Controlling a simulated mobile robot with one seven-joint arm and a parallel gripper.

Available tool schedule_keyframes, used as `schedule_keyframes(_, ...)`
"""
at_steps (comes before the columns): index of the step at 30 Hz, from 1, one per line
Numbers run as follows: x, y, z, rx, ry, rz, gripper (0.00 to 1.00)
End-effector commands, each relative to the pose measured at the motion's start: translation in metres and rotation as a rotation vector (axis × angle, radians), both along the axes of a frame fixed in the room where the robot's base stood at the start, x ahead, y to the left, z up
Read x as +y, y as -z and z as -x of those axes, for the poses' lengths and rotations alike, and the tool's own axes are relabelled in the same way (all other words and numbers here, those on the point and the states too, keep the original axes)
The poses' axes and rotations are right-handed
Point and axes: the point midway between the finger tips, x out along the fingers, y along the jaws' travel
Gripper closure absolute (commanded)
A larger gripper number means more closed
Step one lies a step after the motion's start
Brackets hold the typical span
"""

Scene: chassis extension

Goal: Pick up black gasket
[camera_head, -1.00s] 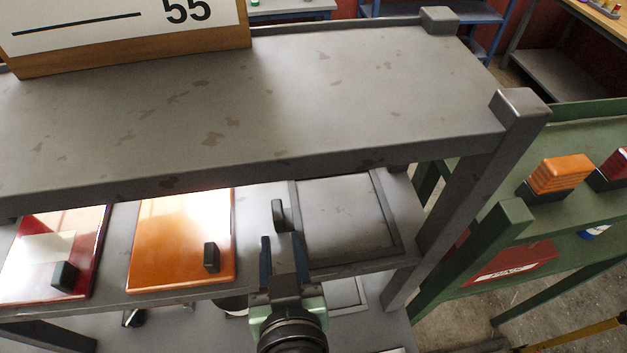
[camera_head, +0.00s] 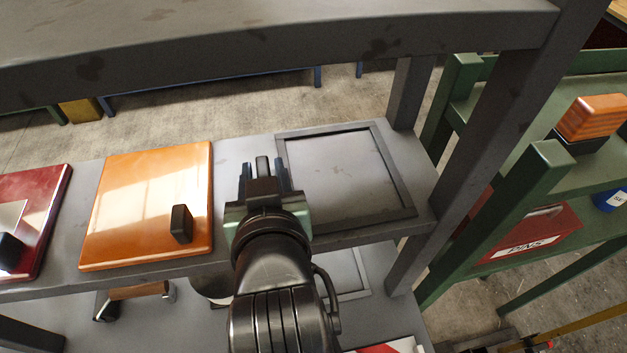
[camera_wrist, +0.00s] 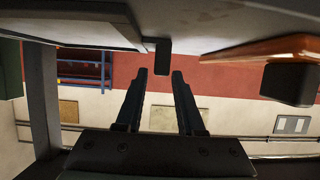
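The black gasket (camera_head: 400,187) appears to be the thin dark rectangular frame on the right of the middle shelf. A dark upright tab (camera_head: 262,165) stands at its left edge. In the wrist view, which looks upside down, the tab (camera_wrist: 162,57) shows near the tips. My gripper (camera_head: 265,168) is open and empty, its two fingers apart, with the tab between them in the picture. I cannot tell whether the tips touch it. In the wrist view, my gripper (camera_wrist: 160,73) has both fingertips visible.
An orange panel (camera_head: 150,190) with a black knob lies left of my gripper, and a red panel (camera_head: 50,210) lies farther left. A grey post (camera_head: 490,150) and a green rack (camera_head: 500,200) stand on the right.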

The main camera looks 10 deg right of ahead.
Motion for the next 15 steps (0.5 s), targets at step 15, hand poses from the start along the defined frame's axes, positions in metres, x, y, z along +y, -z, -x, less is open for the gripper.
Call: schedule_keyframes(15, 0.0, 0.02, -0.043, 0.002, 0.0, -0.001, 0.62)
